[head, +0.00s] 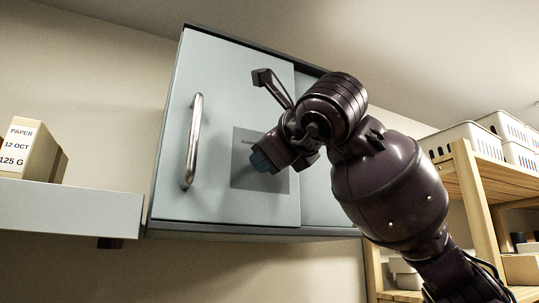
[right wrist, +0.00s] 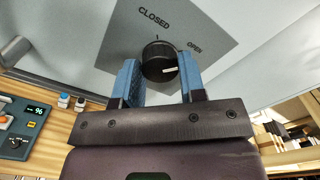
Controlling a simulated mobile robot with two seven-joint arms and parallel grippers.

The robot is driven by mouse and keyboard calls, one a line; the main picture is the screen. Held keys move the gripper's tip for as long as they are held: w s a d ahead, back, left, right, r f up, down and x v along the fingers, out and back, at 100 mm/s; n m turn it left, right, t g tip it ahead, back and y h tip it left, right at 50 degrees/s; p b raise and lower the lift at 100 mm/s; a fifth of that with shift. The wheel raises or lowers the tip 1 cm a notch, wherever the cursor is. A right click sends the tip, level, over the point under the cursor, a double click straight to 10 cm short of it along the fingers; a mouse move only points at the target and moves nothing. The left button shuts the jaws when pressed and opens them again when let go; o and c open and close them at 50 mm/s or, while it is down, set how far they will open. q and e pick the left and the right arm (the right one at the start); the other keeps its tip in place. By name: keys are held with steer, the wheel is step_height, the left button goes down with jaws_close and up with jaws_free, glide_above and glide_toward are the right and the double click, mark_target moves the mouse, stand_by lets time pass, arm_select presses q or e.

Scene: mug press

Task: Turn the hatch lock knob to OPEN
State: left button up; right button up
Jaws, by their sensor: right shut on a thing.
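The hatch is a pale blue-grey cabinet door (head: 225,85) with a dark grey square plate (head: 240,178) low on its right side. In the right wrist view the plate (right wrist: 205,42) reads CLOSED at upper left and OPEN at right. A round black knob (right wrist: 158,52) sits on it; its white mark points right, below the OPEN label. My right gripper (right wrist: 158,68) has its blue fingers on either side of the knob, shut on it. In the head view the right gripper (head: 263,160) is at the plate and hides the knob. My left gripper is not in view.
A vertical metal bar handle (head: 194,140) stands out left of the plate. A shelf (head: 70,212) at left holds a paper box (head: 35,150). Wooden shelving (head: 475,190) with white baskets (head: 465,140) is at right. The wrist view shows a dark control panel (right wrist: 22,125) at lower left.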

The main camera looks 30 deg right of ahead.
steer(key=shift+f, duration=0.1)
stand_by(0.4)
steer(key=o, duration=0.9)
steer(key=shift+s, duration=0.1)
steer(key=s, duration=1)
steer(key=shift+s+a, duration=0.3)
